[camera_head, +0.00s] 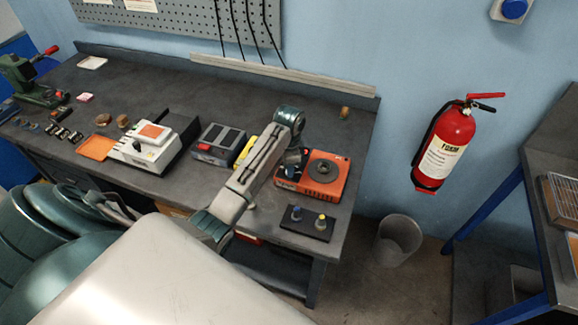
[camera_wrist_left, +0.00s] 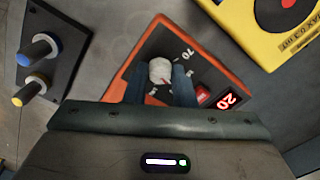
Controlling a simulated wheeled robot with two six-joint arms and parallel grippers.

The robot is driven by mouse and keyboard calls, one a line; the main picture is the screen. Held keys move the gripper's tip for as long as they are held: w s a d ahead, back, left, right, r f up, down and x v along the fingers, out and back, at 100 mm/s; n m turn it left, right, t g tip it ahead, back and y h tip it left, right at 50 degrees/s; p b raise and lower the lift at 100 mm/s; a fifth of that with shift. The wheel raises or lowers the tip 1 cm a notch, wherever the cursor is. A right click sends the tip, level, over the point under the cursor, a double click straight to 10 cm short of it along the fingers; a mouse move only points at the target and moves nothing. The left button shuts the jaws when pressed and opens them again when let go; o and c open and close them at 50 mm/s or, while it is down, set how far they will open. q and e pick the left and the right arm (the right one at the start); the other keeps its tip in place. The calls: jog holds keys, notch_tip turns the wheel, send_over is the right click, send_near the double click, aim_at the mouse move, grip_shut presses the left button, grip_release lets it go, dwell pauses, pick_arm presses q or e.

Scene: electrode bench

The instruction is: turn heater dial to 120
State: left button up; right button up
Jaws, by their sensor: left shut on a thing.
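The heater is an orange box (camera_head: 313,176) with a dark round plate on top, at the right end of the bench. The left wrist view shows its dark front panel, a white dial (camera_wrist_left: 160,71) with a red pointer mark, and a red lit display (camera_wrist_left: 227,101) that reads 20. A scale number 70 shows beside the dial; other scale marks are partly hidden by the fingers. My left gripper (camera_wrist_left: 160,82) is shut on the dial, one finger on each side. In the head view my left gripper (camera_head: 290,163) is at the heater's left front. My right gripper is not in view.
A yellow device (camera_head: 243,151) and a grey box with a red switch (camera_head: 217,143) stand left of the heater. A dark plate with blue and yellow posts (camera_head: 305,223) lies near the front edge. A white device (camera_head: 143,153) stands further left. The bench behind the heater is mostly clear.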

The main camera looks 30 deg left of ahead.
pick_arm(q)
jog(key=shift+m, duration=0.7)
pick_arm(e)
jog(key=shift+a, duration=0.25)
pick_arm(q)
jog(key=o, duration=1)
jog(key=shift+w+d, duration=0.1)
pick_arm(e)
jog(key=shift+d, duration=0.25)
